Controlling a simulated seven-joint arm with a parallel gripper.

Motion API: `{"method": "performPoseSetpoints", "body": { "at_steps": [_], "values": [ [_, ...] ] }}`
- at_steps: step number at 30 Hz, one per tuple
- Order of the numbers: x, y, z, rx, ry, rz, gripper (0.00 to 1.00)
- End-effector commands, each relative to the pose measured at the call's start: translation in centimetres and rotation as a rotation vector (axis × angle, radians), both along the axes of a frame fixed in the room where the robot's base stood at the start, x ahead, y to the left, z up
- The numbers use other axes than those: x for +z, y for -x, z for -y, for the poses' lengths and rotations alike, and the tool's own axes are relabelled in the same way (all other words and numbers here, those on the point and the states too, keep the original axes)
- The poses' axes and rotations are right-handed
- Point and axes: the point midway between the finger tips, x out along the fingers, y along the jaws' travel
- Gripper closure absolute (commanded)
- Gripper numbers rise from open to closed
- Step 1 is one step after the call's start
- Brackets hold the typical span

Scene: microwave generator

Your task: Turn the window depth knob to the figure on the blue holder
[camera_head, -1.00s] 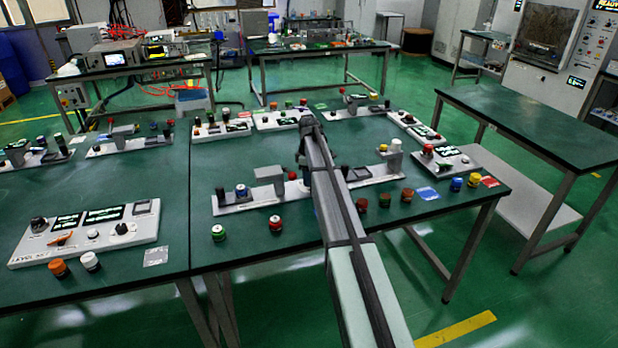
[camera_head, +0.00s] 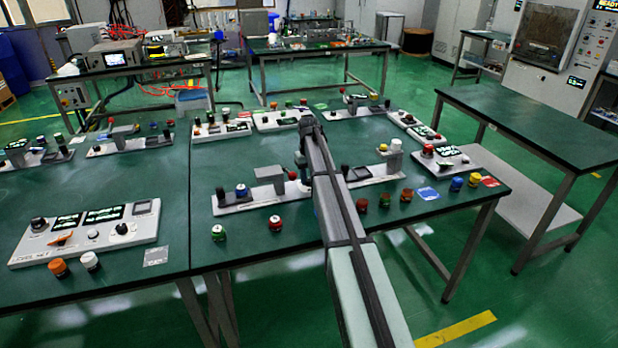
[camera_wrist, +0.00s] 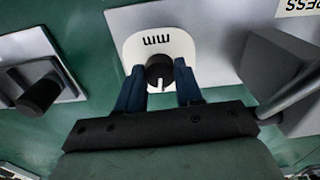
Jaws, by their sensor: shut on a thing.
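In the wrist view, a round black knob (camera_wrist: 159,68) with a white pointer line sits on a white dial plate (camera_wrist: 184,45) marked "mm" in inverted letters. The pointer line faces the bottom of the picture, towards my palm. My gripper (camera_wrist: 160,76) has its two blue fingers on either side of the knob and is shut on it. In the head view, my arm hides the knob and most of my gripper. A flat blue piece (camera_head: 428,194) lies at the right front of the table; I cannot read a figure on it or tell if it is the blue holder.
In the wrist view, a grey block (camera_wrist: 283,68) stands right of the dial, and a black knob on a grey base (camera_wrist: 40,92) is at left. In the head view, several panels and coloured caps crowd the green table (camera_head: 270,250). A control box (camera_head: 88,232) stands front left.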

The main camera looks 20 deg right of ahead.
Motion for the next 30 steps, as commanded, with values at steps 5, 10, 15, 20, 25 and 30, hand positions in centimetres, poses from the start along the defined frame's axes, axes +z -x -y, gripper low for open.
{"method": "performPoseSetpoints", "body": {
  "at_steps": [5,10,15,20,25,30],
  "values": [
    [-0.01,-0.02,-0.03,-0.168,0.0,0.0,0.95],
    [-0.01,-0.03,-0.03,-0.326,0.0,0.001,0.95],
    [-0.01,-0.03,-0.04,-0.466,0.0,0.001,0.95],
    [-0.01,-0.04,-0.04,-0.574,0.0,0.001,0.95],
    [-0.01,-0.04,-0.04,-0.655,0.0,0.001,0.95],
    [-0.01,-0.04,-0.04,-0.701,0.0,0.001,0.95]
  ]
}}
